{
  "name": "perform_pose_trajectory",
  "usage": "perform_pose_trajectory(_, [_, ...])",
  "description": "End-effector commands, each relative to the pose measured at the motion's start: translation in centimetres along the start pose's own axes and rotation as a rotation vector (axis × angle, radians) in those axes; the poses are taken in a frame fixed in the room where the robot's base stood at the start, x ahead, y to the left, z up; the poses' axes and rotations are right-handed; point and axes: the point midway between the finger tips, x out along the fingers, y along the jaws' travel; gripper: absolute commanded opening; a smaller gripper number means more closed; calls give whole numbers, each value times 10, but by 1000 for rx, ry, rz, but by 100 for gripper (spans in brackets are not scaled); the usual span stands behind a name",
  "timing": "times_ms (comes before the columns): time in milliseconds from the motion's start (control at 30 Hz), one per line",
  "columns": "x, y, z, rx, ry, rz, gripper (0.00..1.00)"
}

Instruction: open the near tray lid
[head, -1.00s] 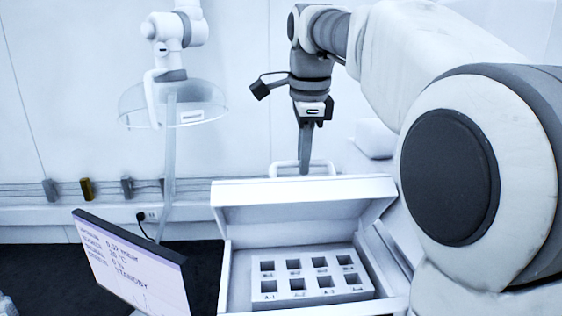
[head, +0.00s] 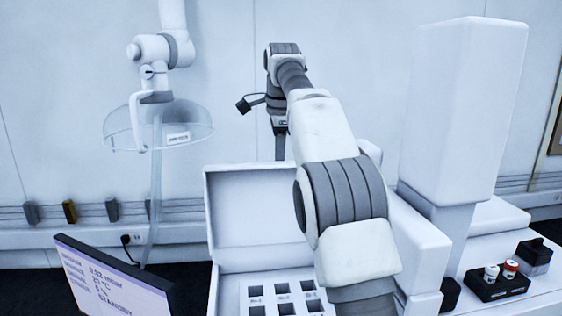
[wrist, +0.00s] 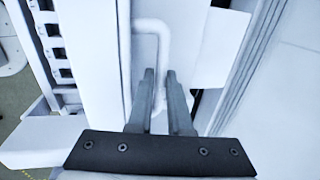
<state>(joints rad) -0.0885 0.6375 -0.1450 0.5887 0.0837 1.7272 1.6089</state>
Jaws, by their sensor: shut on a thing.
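The near tray's white lid (head: 255,205) stands raised, close to upright, at the back of the open tray (head: 228,292) in the head view. My gripper (head: 280,148) is behind the lid's top edge there, and its fingertips are hidden. In the wrist view my gripper (wrist: 160,75) is shut on the lid's white bar handle (wrist: 163,45), which passes between the two dark fingers. My arm covers the tray's right side in the head view.
A block with labelled square holes (head: 262,291) sits in the tray. A tilted screen (head: 115,280) stands at front left. A clear dome (head: 180,130) hangs at left. A tall white unit (head: 460,110) and a dark vial holder (head: 497,285) are at right.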

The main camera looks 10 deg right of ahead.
Motion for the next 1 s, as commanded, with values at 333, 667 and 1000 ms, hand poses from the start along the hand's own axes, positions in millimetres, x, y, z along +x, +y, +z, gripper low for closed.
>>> perform_pose_trajectory(333, [3, -10, 0, -1, 0, -8, 0])
perform_pose_trajectory(667, [1, -11, 0, -1, 0, -13, 0])
perform_pose_trajectory(1000, [2, -10, 0, -1, 0, -9, 47])
